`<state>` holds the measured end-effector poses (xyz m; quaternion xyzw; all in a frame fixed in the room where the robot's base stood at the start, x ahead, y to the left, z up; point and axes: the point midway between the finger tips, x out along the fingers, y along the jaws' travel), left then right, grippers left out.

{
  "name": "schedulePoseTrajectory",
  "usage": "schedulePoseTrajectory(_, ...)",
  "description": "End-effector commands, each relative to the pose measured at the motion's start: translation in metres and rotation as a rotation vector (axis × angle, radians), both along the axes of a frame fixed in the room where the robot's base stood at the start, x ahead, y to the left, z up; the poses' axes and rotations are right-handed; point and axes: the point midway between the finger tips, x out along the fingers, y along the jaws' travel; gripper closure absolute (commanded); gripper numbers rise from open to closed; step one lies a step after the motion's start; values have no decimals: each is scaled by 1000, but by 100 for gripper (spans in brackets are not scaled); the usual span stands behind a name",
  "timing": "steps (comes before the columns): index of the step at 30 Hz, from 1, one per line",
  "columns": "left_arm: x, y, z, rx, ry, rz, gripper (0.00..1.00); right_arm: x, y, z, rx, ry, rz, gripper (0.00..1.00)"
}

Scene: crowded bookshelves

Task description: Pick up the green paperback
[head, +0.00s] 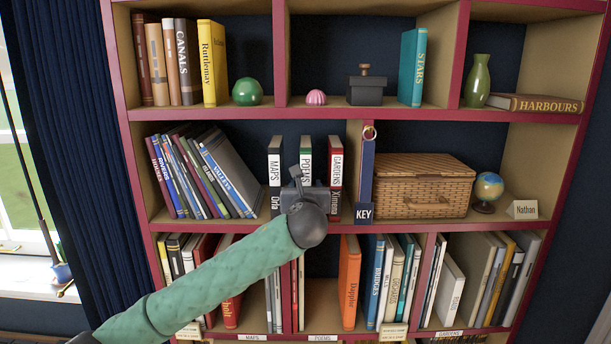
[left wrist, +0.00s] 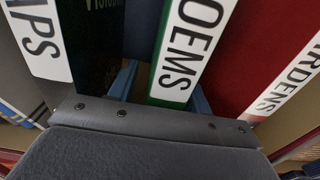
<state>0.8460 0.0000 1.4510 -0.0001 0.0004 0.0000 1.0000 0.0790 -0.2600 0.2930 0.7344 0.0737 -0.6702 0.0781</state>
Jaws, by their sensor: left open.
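The green paperback, with a white POEMS label, stands upright on the middle shelf in the head view (head: 306,150). It also shows in the left wrist view (left wrist: 175,97). My left gripper (head: 305,186) is in front of its lower spine and hides that part. In the left wrist view my left gripper (left wrist: 162,92) is open, with a bluish finger on each side of the green spine. The right finger looks close to the book; a gap shows at the left finger. I cannot tell whether either touches it. My right gripper is in neither view.
A dark MAPS book (head: 274,160) stands to the left and a red GARDENS book (head: 335,155) to the right, each with a narrow gap. Leaning books (head: 200,175) fill the left.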

Motion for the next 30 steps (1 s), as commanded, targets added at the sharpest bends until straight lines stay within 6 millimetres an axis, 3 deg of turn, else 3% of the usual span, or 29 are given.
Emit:
schedulePoseTrajectory(2, 0, 0, 0, 0, 0, 0, 51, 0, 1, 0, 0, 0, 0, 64)
schedulePoseTrajectory(10, 0, 0, 0, 0, 0, 0, 100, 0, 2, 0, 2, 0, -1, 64)
schedulePoseTrajectory(20, 0, 0, 2, -1, -2, 1, 100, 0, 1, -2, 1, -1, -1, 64)
schedulePoseTrajectory(30, 0, 0, 25, -1, -4, 0, 100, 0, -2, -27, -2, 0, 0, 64)
